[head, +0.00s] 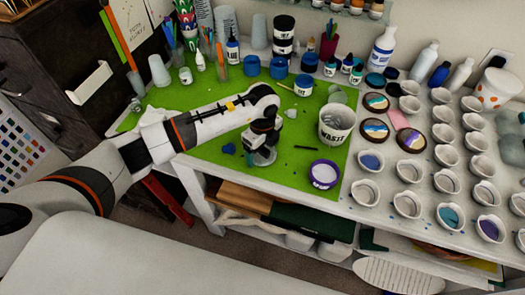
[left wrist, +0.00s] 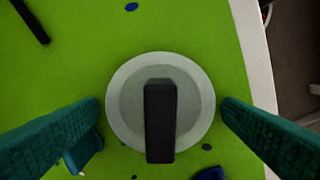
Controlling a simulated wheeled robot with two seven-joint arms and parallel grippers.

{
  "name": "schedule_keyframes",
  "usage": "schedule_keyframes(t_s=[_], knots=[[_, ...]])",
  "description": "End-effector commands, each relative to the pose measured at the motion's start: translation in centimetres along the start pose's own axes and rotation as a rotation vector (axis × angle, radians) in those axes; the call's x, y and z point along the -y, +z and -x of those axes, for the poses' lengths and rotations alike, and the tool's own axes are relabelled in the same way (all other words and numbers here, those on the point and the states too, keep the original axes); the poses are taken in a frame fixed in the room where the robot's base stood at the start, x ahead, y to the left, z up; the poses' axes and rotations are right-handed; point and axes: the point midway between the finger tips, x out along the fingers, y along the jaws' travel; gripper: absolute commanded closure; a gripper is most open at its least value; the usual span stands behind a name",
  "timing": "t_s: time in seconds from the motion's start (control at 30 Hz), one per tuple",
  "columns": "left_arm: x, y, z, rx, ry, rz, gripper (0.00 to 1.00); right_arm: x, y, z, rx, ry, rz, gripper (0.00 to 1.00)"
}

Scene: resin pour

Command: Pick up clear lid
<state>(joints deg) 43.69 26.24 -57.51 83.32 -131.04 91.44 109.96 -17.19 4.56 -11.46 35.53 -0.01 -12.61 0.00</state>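The clear lid (head: 265,157) lies on the green mat (head: 203,150) near the table's front edge, partly hidden by my left gripper (head: 258,146) just above it. In the left wrist view the clear lid (left wrist: 122,98) is a pale grey, see-through disc. A dark upright bar (left wrist: 160,120) stands in front of its middle; I cannot tell whether it belongs to the lid. The teal fingers of my left gripper (left wrist: 161,108) are spread open on either side of the disc, with nothing held. My right gripper is in neither view.
A white waste cup (head: 336,124) and a purple-rimmed tub (head: 323,175) stand right of the lid. A black stick (head: 306,148) and small blue blobs (head: 229,148) lie close by. Several white cups crowd the table's right side. Bottles line the back.

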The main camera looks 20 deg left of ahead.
Motion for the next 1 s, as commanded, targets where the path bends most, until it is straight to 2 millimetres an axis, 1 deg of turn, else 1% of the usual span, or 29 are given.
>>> schedule_keyframes(t_s=[0.03,0.1,0.2,0.47,0.57,0.67,0.9,1.0], knots=[[0.0,0.0,0.0,0.000,0.000,0.000,0.20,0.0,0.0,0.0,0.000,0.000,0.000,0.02],[0.0,0.0,0.0,0.000,0.000,0.000,0.31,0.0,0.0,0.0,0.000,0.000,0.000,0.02],[0.0,0.0,0.0,0.000,0.000,0.000,0.45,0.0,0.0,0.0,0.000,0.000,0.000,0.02],[0.0,0.0,0.1,0.000,0.000,0.000,0.45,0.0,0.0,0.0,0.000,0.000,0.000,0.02],[-0.1,0.0,0.4,0.000,0.002,0.000,0.45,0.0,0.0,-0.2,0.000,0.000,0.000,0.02],[-0.1,-0.1,1.6,0.000,0.004,-0.001,0.45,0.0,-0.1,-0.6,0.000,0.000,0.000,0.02],[-0.1,-0.1,6.4,-0.001,0.006,-0.001,0.45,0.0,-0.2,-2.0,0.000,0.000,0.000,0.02],[-0.1,-0.1,8.2,-0.002,0.004,-0.001,0.45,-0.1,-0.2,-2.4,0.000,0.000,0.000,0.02]])
